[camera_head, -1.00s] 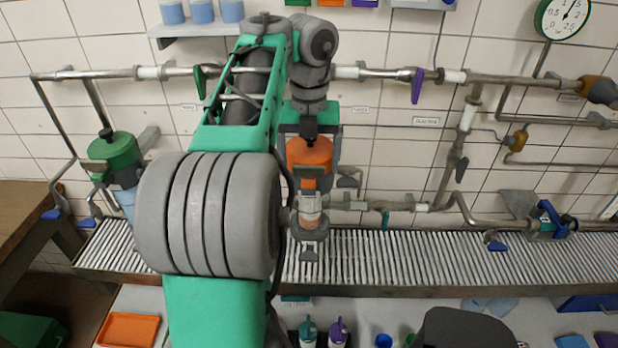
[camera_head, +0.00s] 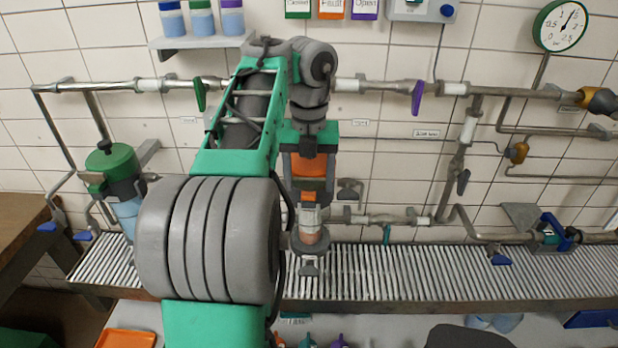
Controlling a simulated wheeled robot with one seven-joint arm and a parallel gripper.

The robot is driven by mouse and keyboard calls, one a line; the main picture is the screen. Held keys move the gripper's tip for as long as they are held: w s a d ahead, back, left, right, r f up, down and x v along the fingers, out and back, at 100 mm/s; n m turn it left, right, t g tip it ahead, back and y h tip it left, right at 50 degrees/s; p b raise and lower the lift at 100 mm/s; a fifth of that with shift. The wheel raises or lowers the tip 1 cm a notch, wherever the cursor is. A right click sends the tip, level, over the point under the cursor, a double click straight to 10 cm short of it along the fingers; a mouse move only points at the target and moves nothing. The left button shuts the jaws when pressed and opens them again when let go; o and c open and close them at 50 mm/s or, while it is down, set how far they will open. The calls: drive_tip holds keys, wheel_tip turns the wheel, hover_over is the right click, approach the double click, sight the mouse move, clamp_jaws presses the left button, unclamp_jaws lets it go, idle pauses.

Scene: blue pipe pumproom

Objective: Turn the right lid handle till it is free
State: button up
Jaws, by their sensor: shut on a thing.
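The right lid (camera_head: 308,168) is orange and sits on the right vessel at the wall, in the middle of the view. Its upper part and its handle are hidden behind my gripper. My gripper (camera_head: 309,147) points down over this lid and is shut on the lid handle; the fingertips are hardly visible. The lower vessel part (camera_head: 309,235) shows below the orange lid. The left lid (camera_head: 110,160) is green, on a pale blue vessel (camera_head: 128,210) at the left.
Steel pipes run along the tiled wall, with a green valve lever (camera_head: 199,94) and a purple one (camera_head: 417,97). A slatted grating (camera_head: 400,275) runs below. Bottles (camera_head: 202,17) stand on a shelf above. An orange tray (camera_head: 126,339) lies at the lower left.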

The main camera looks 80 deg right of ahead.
sight(308, 178)
drive_tip(key=shift+c, duration=1.4)
drive_tip(key=shift+n, duration=1.5)
drive_tip(key=o, duration=1.4)
drive_tip(key=shift+c, duration=0.2)
drive_tip(key=shift+r, duration=0.1)
wheel_tip(308, 178, up, 8)
drive_tip(key=p, duration=0.7)
drive_tip(key=shift+f, duration=0.2)
drive_tip(key=shift+c, duration=0.4)
